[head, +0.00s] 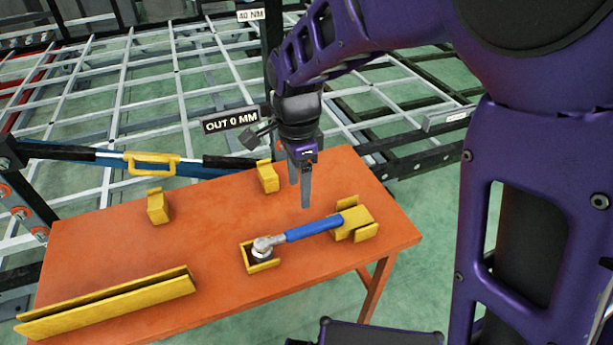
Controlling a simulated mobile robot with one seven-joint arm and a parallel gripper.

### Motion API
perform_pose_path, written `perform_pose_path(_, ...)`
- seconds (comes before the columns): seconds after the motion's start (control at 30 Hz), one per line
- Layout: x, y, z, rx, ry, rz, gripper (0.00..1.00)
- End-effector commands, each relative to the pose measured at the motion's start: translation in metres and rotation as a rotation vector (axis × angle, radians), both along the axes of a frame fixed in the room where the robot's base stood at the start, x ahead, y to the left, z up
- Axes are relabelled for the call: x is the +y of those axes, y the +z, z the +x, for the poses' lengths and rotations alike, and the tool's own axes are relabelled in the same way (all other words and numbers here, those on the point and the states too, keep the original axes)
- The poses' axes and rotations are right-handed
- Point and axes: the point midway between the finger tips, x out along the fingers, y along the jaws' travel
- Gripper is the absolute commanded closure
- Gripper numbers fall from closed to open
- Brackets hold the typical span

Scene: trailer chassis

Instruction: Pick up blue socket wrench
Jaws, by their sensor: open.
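The blue socket wrench (314,229) lies on the orange table with its silver head (263,248) in a small yellow holder (262,266) at the left. The right end of its blue handle rests at a second yellow holder (353,224). My gripper (300,194) points down above the table, over and behind the handle in the head view. Its grey fingers are open with nothing between them, and they look apart from the wrench. The exact height above the handle is hard to tell.
The orange table (207,235) carries two small yellow blocks (158,207) (267,177) at the back and a long yellow channel (110,303) at the front left. A metal grid frame (120,80) stands behind. The table's middle left is clear.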

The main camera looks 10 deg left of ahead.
Motion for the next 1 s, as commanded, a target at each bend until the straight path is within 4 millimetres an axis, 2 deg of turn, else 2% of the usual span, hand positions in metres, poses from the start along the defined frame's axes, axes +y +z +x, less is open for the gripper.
perform_pose_path(0.17, 0.002, -0.021, -0.003, 0.012, 0.013, -0.004, 0.32)
perform_pose_path(0.4, 0.001, -0.075, -0.003, 0.012, 0.011, -0.005, 0.32)
perform_pose_path(0.6, 0.002, -0.110, -0.002, 0.010, 0.011, -0.004, 0.32)
perform_pose_path(0.87, 0.002, -0.128, 0.000, 0.008, 0.009, -0.002, 0.32)
perform_pose_path(1.0, 0.002, -0.149, 0.005, 0.010, 0.008, -0.003, 0.32)
